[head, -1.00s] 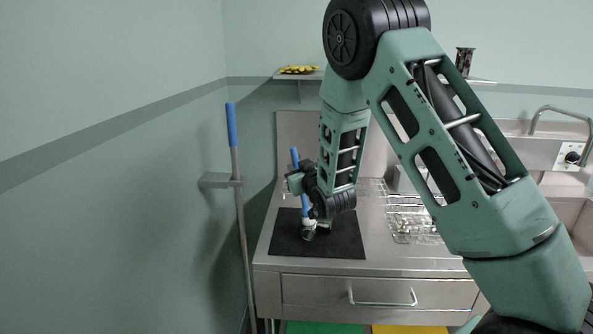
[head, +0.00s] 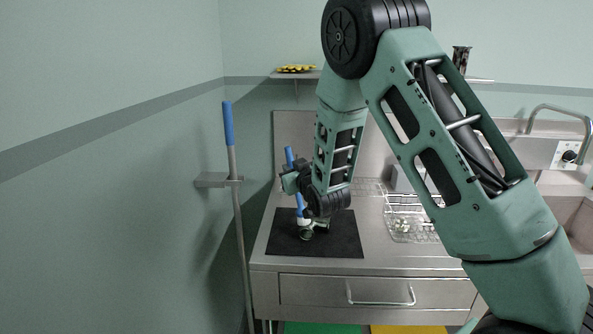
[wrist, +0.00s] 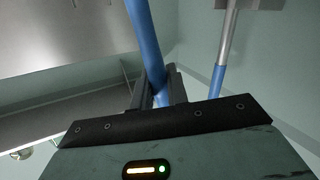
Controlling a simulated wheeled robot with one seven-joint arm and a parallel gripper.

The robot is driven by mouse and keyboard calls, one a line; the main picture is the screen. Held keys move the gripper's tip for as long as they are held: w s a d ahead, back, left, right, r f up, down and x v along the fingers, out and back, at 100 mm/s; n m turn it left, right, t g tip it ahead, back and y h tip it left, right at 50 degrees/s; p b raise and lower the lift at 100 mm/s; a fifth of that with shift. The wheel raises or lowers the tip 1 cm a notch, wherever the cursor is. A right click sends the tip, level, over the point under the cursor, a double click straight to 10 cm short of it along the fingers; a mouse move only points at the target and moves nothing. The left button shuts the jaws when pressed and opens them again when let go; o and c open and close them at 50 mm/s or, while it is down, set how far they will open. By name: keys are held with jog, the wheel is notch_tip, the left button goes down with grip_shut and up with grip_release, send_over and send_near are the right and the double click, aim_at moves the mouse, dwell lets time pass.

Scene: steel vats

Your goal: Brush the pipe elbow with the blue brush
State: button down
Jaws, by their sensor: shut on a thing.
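My gripper (head: 296,182) is shut on the blue brush (head: 300,203), which stands nearly upright with its handle top above the jaws. In the wrist view the blue brush handle (wrist: 146,38) runs up between the two dark fingers (wrist: 158,88). The brush's pale lower end is down at the pipe elbow (head: 313,229), a small greenish metal piece on the black mat (head: 285,245). The brush end looks to be at the elbow's left side; whether they touch I cannot tell.
A wire rack (head: 412,222) with small items stands right of the mat on the steel counter (head: 375,256). A blue-topped pole (head: 229,125) hangs by the left wall. A shelf (head: 300,75) holds yellow fruit (head: 297,68). A sink (head: 570,205) is at right.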

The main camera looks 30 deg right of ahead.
jog(key=shift+b, duration=0.65)
dwell(0.6)
jog(key=shift+r+p, duration=1.7)
jog(key=shift+r, duration=1.85)
